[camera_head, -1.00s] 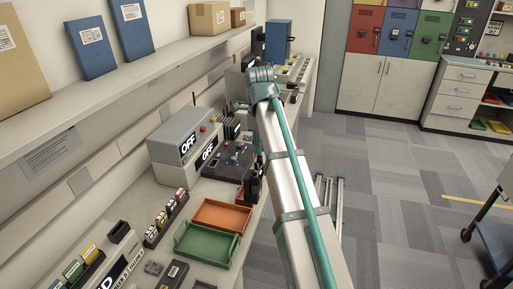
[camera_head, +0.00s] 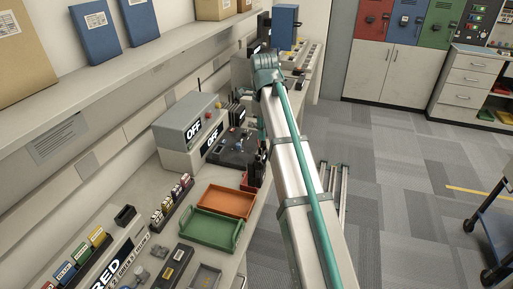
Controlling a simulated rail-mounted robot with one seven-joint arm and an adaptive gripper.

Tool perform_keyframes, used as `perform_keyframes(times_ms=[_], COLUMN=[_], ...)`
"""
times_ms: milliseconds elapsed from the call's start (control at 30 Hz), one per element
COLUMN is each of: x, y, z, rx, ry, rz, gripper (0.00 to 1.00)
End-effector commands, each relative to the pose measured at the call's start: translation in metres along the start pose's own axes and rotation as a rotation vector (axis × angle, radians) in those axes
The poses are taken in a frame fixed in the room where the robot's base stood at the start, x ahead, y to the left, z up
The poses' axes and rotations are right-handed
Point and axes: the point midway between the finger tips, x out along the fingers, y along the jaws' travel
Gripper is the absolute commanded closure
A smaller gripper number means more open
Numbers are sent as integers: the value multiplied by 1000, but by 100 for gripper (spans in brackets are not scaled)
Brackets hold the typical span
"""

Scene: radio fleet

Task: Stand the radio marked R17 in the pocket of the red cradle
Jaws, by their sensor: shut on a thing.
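My gripper (camera_head: 263,150) is small and partly hidden beside my arm, over the bench's front edge. It is shut on a dark upright thing, which looks like a radio (camera_head: 256,172); its marking cannot be read. A small red part (camera_head: 246,184) shows just below and left of it, apparently the red cradle. Its pocket is hidden, and I cannot tell whether the radio touches it.
An orange tray (camera_head: 226,201) and a green tray (camera_head: 208,231) lie in front of the cradle. A sign reading RED (camera_head: 106,275) is at lower left.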

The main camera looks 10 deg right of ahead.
Motion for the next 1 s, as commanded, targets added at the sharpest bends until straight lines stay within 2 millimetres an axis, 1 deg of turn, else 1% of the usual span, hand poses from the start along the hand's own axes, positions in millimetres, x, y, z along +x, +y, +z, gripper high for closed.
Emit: perform_keyframes(times_ms=[33, 200, 267, 400, 600, 833, 900, 1000], x=[1, 16, 24, 47, 68, 78, 84, 96], y=[-10, -35, -42, -53, -64, -69, -72, -70], z=[10, 34, 40, 51, 62, 67, 70, 68], rx=[0, 0, 0, 0, 0, 0, 0, 0], ry=[2, 2, 2, 2, 1, 0, 2, 1], rz=[2, 2, 2, 2, 1, 1, 2, 2], gripper=[100, 100, 100, 100, 100, 100, 100, 100])
